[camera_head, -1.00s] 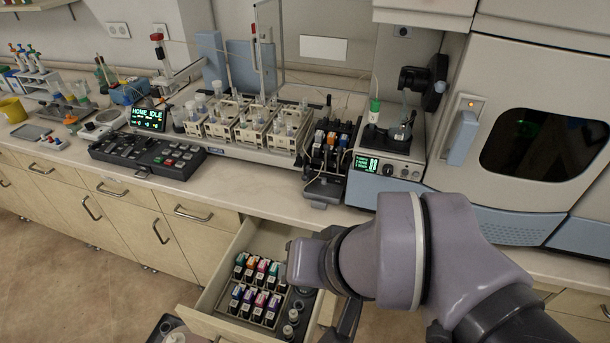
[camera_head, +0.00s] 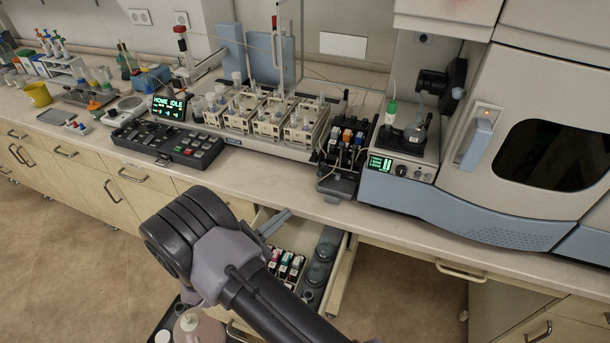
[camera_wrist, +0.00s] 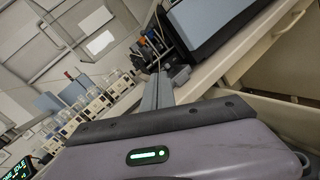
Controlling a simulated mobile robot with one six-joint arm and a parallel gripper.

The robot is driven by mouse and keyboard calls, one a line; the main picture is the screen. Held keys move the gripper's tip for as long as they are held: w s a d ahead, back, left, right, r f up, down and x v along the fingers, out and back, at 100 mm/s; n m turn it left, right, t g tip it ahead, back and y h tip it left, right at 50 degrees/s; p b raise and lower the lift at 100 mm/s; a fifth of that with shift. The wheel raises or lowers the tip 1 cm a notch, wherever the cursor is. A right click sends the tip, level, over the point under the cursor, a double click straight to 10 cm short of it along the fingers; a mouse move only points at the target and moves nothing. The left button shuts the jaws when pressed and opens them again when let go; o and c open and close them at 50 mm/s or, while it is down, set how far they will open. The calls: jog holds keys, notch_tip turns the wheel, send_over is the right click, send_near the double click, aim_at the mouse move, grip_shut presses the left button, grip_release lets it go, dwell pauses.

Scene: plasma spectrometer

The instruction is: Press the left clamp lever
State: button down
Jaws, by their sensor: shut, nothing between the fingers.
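The small black pump unit (camera_head: 343,160) stands on the bench left of the large spectrometer. Several levers with coloured tops sit side by side on it, and the leftmost looks reddish-orange (camera_head: 334,137). They are too small to make out which way they lie. In the wrist view the pump (camera_wrist: 152,52) is just beyond the fingertips. My gripper (camera_head: 283,213) is below and left of the pump, in front of the bench edge and above the open drawer. In the wrist view its grey fingers (camera_wrist: 160,78) are together and empty, apart from the levers.
The open drawer (camera_head: 342,278) with coloured bottles and dark jars juts out below my arm. A black keypad (camera_head: 170,143) and the rack of white vessels (camera_head: 270,122) are left of the pump. The spectrometer (camera_head: 480,205) stands close on its right. The bench front (camera_head: 285,190) is clear.

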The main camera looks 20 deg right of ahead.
jog(key=shift+w+a+f+n+t+y, duration=0.2)
jog(key=shift+a+f+n+t+y, duration=0.1)
jog(key=shift+a+f+n+t, duration=0.5)
jog(key=shift+d+f, duration=0.1)
jog(key=s+r+b+x, duration=0.1)
jog(key=r+b+x, duration=0.1)
jog(key=x, duration=1)
jog(key=shift+w+d+r, duration=0.15)
jog(key=shift+d+r, duration=0.25)
jog(key=shift+d, duration=0.15)
